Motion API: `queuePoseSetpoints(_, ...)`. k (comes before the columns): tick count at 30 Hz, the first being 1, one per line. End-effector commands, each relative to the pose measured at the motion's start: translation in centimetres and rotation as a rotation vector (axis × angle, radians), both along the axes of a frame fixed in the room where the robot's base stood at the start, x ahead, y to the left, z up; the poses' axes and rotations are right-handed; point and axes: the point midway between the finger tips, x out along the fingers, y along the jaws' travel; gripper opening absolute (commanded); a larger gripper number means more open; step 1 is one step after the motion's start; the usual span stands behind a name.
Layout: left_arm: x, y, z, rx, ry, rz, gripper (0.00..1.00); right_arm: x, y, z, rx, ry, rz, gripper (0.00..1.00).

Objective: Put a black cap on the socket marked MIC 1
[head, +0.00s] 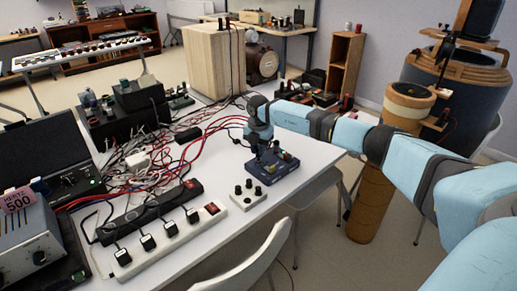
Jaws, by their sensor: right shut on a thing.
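A dark blue box (286,171) with several small sockets on top lies near the right edge of the white table. Its markings are too small to read, so I cannot tell which socket is MIC 1. A small white block (240,204) with several black caps (248,184) stands just in front of it. My right gripper (259,156) points down over the left back part of the blue box. It is shut on a small dark thing, which looks like a black cap but is mostly hidden. I cannot tell whether this touches a socket. My left gripper is not in view.
White and black power strips (165,240) with plugs lie left of the white block. Red and white cables (205,128) tangle behind them. A meter marked HERTZ 500 (30,235) stands at the left. A wooden cabinet (213,60) stands at the back. The table's front right is clear.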

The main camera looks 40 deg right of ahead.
Motion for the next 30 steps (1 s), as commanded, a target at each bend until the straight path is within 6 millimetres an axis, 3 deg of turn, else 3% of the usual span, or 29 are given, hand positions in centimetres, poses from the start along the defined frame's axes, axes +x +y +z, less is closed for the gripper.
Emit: queuePoseSetpoints(30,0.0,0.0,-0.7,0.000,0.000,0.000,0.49,0.0,0.0,-1.8,0.000,0.000,0.000,0.00)
